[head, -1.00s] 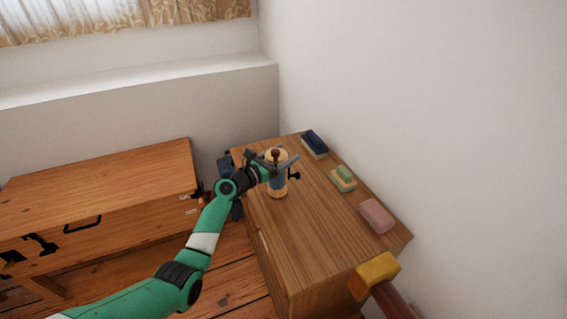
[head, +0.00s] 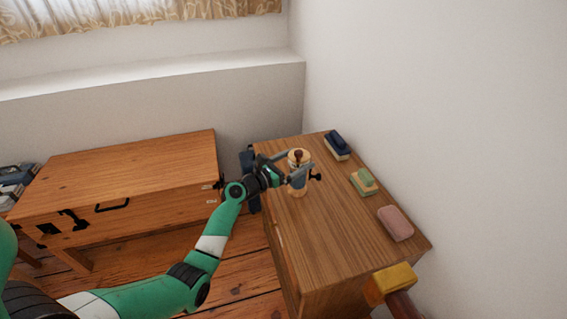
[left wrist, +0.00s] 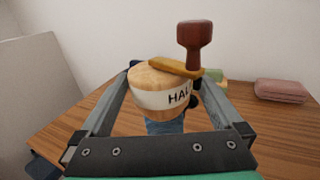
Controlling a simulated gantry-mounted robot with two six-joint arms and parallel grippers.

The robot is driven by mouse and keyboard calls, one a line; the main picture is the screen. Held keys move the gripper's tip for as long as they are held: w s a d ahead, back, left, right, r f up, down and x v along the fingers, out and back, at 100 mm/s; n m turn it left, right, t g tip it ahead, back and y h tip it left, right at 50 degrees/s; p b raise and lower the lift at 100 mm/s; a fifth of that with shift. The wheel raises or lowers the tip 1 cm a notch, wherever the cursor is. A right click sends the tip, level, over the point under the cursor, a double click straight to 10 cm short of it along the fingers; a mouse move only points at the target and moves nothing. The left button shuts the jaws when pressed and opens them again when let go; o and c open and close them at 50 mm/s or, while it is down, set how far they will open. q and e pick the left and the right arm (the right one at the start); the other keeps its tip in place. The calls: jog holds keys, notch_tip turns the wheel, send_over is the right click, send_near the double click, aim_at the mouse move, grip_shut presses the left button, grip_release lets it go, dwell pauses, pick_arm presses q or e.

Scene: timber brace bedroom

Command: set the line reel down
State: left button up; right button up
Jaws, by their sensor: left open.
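The line reel (head: 299,186) stands upright on the wooden cabinet top (head: 310,235). It has pale wooden ends, blue line around its middle and a red-brown knob on a crank. In the left wrist view the reel's top (left wrist: 155,85) shows a white band with dark letters. My left gripper (head: 291,168) is open at the reel, with one finger on each side of it. In the left wrist view the fingers (left wrist: 167,90) flank the reel; whether either touches it I cannot tell. My right gripper is not in view.
A blue brush or sponge (head: 337,147), a green-and-yellow sponge (head: 363,182) and a pink block (head: 395,223) lie along the cabinet's wall side. A wooden chest (head: 130,175) stands left. The near cabinet top is clear.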

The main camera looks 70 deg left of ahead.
pick_arm(q)
jog(key=p+v, duration=0.1)
jog(key=v, duration=0.7)
jog(key=shift+d+p, duration=0.1)
jog(key=shift+p, duration=0.3)
jog(key=w+d+r+m+t+h, duration=0.15)
jog(key=w+d+r+m, duration=0.25)
jog(key=d+r+m, duration=0.4)
jog(key=w+d+r+m+t+h, duration=0.1)
jog(key=w+d+r+m+h, duration=0.15)
jog(key=d+r+m, duration=0.45)
jog(key=w+d+r+m+t+h, duration=0.15)
jog(key=w+d+r+m, duration=0.3)
jog(key=r+m, duration=0.55)
jog(key=s+d+r+m+t, duration=0.2)
jog(key=s+d+r+m, duration=0.2)
jog(key=r, duration=0.3)
jog(key=s+d+r+m+t, duration=0.2)
jog(key=s+d+r+m, duration=0.2)
jog(key=d+r+m, duration=0.2)
jog(key=s+d+r+m+t+h, duration=0.1)
jog(key=s+d+r+m, duration=0.3)
jog(key=r, duration=0.4)
jog(key=shift+d+m+t, duration=0.4)
jog(key=shift+d+t, duration=0.2)
jog(key=shift+d, duration=0.2)
